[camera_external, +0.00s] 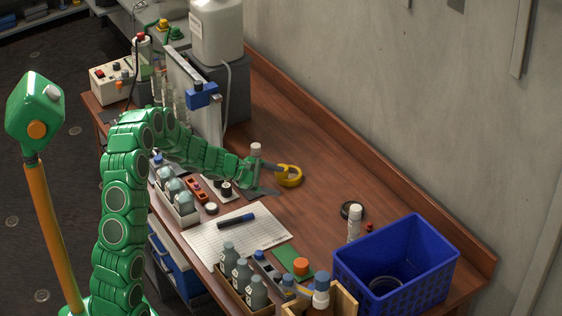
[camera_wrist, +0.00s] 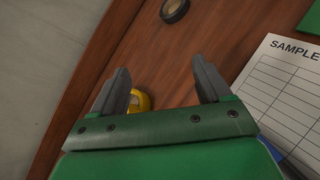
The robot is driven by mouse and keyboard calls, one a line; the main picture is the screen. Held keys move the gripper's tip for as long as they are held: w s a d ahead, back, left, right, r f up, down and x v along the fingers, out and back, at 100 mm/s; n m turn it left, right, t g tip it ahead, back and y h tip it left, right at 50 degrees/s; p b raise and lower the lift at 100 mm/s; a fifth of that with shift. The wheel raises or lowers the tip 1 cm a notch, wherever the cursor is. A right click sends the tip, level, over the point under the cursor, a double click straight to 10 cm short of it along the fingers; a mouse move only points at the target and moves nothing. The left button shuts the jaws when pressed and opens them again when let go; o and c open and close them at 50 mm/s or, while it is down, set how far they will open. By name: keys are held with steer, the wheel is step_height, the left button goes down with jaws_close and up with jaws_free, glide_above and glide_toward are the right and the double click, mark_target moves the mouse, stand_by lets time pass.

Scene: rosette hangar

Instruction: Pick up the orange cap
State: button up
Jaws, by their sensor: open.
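The orange cap (camera_external: 301,266) sits on a small green pad (camera_external: 285,257) near the front right of the bench in the external view. My gripper (camera_external: 269,179) is open and empty, farther back over the bench beside a yellow ring-shaped thing (camera_external: 289,176). The cap is well apart from it, toward the lower right. In the wrist view both jaws of my gripper (camera_wrist: 162,70) are spread wide with bare wood between them. The cap does not show there; only a green corner (camera_wrist: 312,20) appears at the top right.
A blue basket (camera_external: 410,262) stands right of the cap, with a white bottle (camera_external: 354,224) behind it. Grey bottles in a wooden rack (camera_external: 228,289) and a blue-capped bottle (camera_external: 321,290) stand close to the cap. A sample sheet (camera_external: 208,240) lies to the left.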

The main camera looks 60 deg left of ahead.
steer(key=d+m+g+h, duration=0.2)
steer(key=d+m, duration=0.5)
steer(key=d, duration=0.2)
steer(key=m+g+y, duration=0.2)
steer(key=m+g, duration=0.8)
steer(key=m, duration=2.2)
glide_above(301, 263)
steer(key=s, duration=0.2)
steer(key=shift+f, duration=0.95)
steer(key=m+y, duration=0.1)
steer(key=m, duration=0.5)
steer(key=shift+s+d+f+g+y, duration=0.1)
steer(key=shift+s+d+g+y, duration=0.1)
steer(key=shift+g+y, duration=0.15)
steer(key=m+y, duration=0.1)
steer(key=m, duration=0.2)
steer(key=shift+w, duration=0.1)
steer(key=m, duration=0.1)
steer(key=m+y, duration=0.1)
steer(key=m, duration=0.1)
steer(key=w+m+y, duration=0.1)
steer(key=shift+a+r, duration=0.15)
steer(key=shift+r, duration=0.25)
steer(key=m, duration=0.2)
steer(key=w+m+t+y, duration=0.1)
steer(key=m, duration=0.1)
steer(key=shift+a+r, duration=0.15)
steer(key=shift+r, duration=0.25)
steer(key=shift+f, duration=3.95)
steer(key=c, duration=1.1)
